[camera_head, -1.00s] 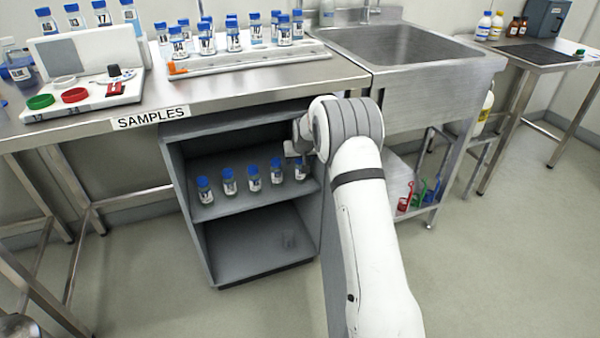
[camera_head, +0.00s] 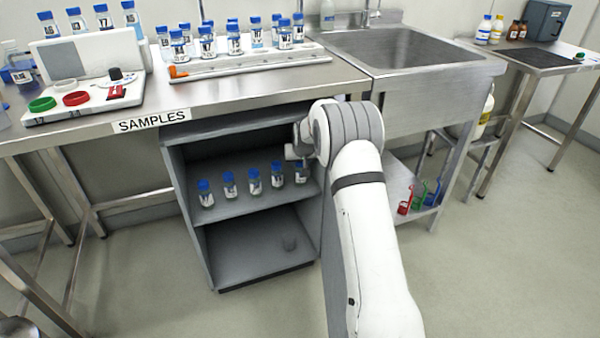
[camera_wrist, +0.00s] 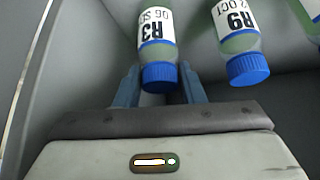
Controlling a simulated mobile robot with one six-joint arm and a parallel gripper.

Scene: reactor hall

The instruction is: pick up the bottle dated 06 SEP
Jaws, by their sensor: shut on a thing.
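The bottle dated 06 SEP (camera_wrist: 157,48) shows in the wrist view, with a blue cap and a white label reading R3; the end of the date is cut off. My gripper (camera_wrist: 159,82) is shut on it, one finger on each side near the cap. In the head view my gripper (camera_head: 296,154) is inside the grey cabinet by the right end of the bottle row, partly hidden by my arm. The rightmost bottle (camera_head: 300,174) is there, its label too small to read. I cannot tell whether the held bottle touches the shelf.
A bottle labelled R9, dated in OCT (camera_wrist: 238,42), stands close beside the held one. Several more bottles line the cabinet shelf (camera_head: 235,206). The cabinet's side wall (camera_wrist: 75,60) is close on the other side. The bench (camera_head: 250,84) overhangs the cabinet.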

